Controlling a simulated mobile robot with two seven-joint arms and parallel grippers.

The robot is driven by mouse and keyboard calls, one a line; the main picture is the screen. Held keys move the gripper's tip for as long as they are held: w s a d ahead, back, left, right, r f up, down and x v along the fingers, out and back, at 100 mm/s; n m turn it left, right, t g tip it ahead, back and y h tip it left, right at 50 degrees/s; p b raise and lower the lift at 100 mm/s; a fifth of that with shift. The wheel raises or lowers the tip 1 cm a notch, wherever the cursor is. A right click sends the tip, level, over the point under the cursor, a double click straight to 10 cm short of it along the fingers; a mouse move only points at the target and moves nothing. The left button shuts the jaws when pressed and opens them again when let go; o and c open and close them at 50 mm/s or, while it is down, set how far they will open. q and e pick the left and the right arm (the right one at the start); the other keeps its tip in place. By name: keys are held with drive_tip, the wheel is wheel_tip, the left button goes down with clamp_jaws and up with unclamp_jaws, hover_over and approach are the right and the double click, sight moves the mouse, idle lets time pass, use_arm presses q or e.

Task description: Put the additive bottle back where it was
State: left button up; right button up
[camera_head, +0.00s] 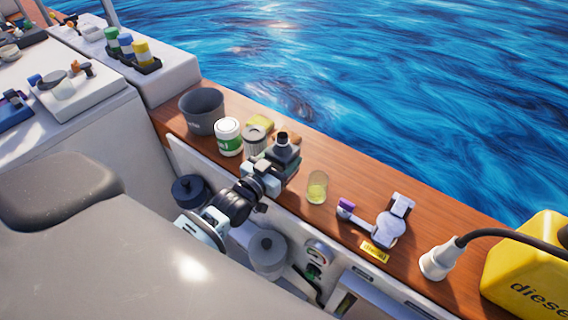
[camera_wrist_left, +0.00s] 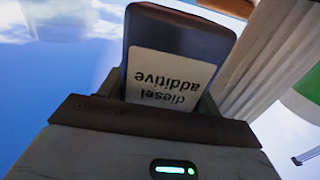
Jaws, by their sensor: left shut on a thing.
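The additive bottle (camera_head: 287,150) is dark with a black cap and looks upright in the head view. My left gripper (camera_head: 266,173) is shut on it, over the wooden side deck (camera_head: 335,175). In the left wrist view the bottle (camera_wrist_left: 178,45) stands between the fingers, and its white label reads "diesel additive" upside down. The fingers hide part of the bottle. Whether its base touches the wood I cannot tell. My right gripper is not in view.
Left of the bottle stand a pleated filter (camera_head: 254,140), a white-green tub (camera_head: 228,137) and a grey bucket (camera_head: 202,111). Right are a glass of yellow liquid (camera_head: 317,187), a white device (camera_head: 390,230) and a yellow diesel can (camera_head: 530,270).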

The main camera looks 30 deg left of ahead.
use_arm(q)
drive_tip(key=shift+w+f, duration=0.15)
drive_tip(key=shift+w, duration=0.45)
drive_tip(key=shift+f, duration=1.6)
drive_tip(key=shift+f, duration=0.15)
drive_tip(key=o, duration=1.1)
drive_tip(key=shift+s+b, duration=0.1)
drive_tip(key=shift+b, duration=0.2)
drive_tip(key=shift+o, duration=0.2)
drive_tip(key=s+a, duration=0.1)
drive_tip(key=s, duration=1.1)
drive_tip(key=shift+a, duration=0.35)
